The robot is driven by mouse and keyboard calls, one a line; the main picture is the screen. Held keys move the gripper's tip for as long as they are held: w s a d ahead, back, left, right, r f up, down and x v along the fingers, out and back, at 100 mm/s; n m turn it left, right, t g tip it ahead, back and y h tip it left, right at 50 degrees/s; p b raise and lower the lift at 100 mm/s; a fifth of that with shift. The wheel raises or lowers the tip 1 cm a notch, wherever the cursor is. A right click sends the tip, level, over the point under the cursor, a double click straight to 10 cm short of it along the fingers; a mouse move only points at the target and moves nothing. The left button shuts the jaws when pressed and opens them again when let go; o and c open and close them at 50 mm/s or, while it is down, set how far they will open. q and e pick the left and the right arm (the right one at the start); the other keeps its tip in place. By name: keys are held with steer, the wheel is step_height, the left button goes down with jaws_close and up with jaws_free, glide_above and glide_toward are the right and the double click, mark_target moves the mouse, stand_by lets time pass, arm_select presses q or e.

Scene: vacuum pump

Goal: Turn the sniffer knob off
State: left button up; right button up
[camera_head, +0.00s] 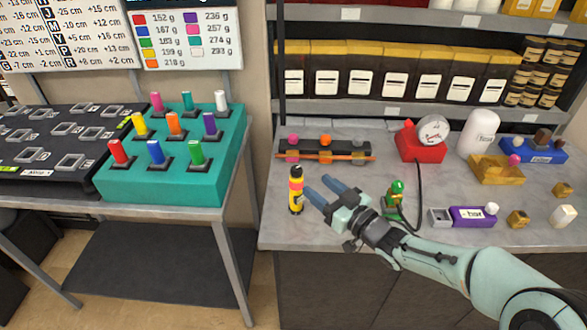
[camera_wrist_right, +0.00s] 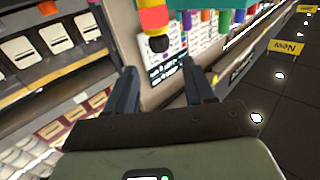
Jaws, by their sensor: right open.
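A small upright yellow cylinder (camera_head: 296,190) with pink and orange bands and a dark top stands near the left front of the grey counter. It looks like the sniffer, but no label is readable. Its banded body (camera_wrist_right: 153,15) and round black end (camera_wrist_right: 159,43) show at the top of the right wrist view, beyond the fingers. My right gripper (camera_head: 317,184) is open and empty, just right of the cylinder, with its blue fingers pointing towards it. They appear apart from it. No knob is clearly identifiable. My left gripper is not in view.
A green device (camera_head: 397,192) with a black cord stands right of my gripper, close to my forearm. A red gauge unit (camera_head: 421,145), a dark rack (camera_head: 325,146) and a purple box (camera_head: 470,216) are on the counter (camera_head: 350,232). A teal block with coloured pegs stands left.

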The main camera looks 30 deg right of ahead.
mark_target(300, 173)
steer(key=w, duration=0.3)
steer(key=w+a, duration=0.1)
steer(key=w, duration=0.5)
steer(key=shift+w+a, duration=0.1)
steer(key=shift+a, duration=0.3)
steer(key=c, duration=0.9)
steer(key=shift+c, duration=0.2)
